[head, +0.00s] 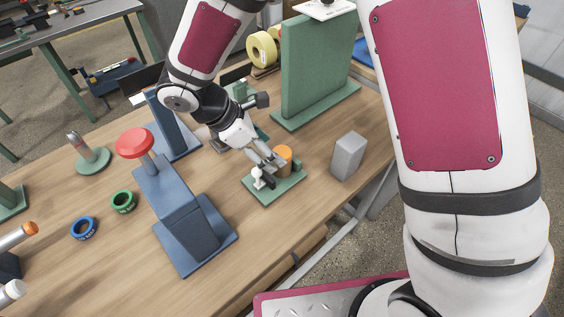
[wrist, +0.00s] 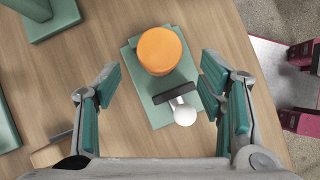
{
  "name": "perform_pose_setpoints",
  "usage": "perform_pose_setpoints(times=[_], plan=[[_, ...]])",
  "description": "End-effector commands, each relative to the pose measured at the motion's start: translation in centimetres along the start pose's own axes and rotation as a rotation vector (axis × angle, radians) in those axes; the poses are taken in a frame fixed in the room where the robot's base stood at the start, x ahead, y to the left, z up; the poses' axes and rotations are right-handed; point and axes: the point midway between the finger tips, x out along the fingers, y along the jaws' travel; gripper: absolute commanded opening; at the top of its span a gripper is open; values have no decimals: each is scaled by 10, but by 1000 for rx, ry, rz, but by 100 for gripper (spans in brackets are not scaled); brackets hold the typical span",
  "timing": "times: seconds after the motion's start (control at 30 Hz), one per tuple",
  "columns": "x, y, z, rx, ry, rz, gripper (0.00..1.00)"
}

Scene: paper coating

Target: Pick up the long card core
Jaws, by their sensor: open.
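I cannot surely tell which thing is the long card core. An orange-brown cylinder (head: 284,154) stands upright on a small green base plate (head: 285,189), and the wrist view shows its flat orange top (wrist: 160,50). A black bar with a white ball knob (wrist: 184,115) is on the same plate (wrist: 133,62), in front of the cylinder. My gripper (head: 268,161) is open and empty, low over the plate. In the wrist view its fingertips (wrist: 159,67) are spread to both sides of the plate, with the cylinder between and slightly beyond them. Contact is not visible.
A grey block (head: 348,156) stands to the right near the table edge. A tall green panel (head: 318,65) stands behind.

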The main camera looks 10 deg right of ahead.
Motion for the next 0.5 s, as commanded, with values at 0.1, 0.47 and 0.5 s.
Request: perform_pose_setpoints(times=[0.1,0.47,0.5], plan=[[8,-1,0,0,-1,-4,63],[51,1,-1,1,0,-1,63],[53,1,-1,2,0,0,63]])
